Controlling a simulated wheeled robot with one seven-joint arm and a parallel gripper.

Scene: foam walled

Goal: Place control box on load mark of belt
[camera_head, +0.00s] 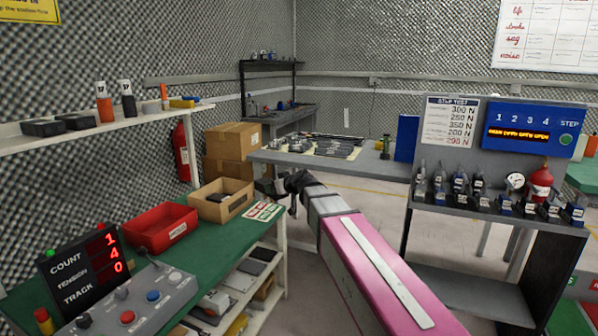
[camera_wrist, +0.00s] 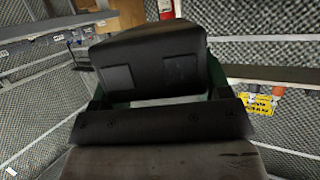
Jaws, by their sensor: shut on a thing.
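My gripper (camera_wrist: 158,100) is shut on a dark control box (camera_wrist: 150,62). In the wrist view the box fills the upper middle, with two flat squarish panels on its near face and a green finger showing at each side. In the head view my arm reaches away to the middle. Its dark end (camera_head: 296,183) is small there, beyond the right end of the green bench, and the held box cannot be made out clearly. I cannot pick out a belt or a load mark in either view.
The green bench (camera_head: 185,237) carries a red bin (camera_head: 160,228), a cardboard tray (camera_head: 221,201) and a counter display (camera_head: 85,265). Brown cartons (camera_head: 232,140) stand behind. A grey table (camera_head: 375,165) lies beyond my arm, and a test stand (camera_head: 495,215) is at right.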

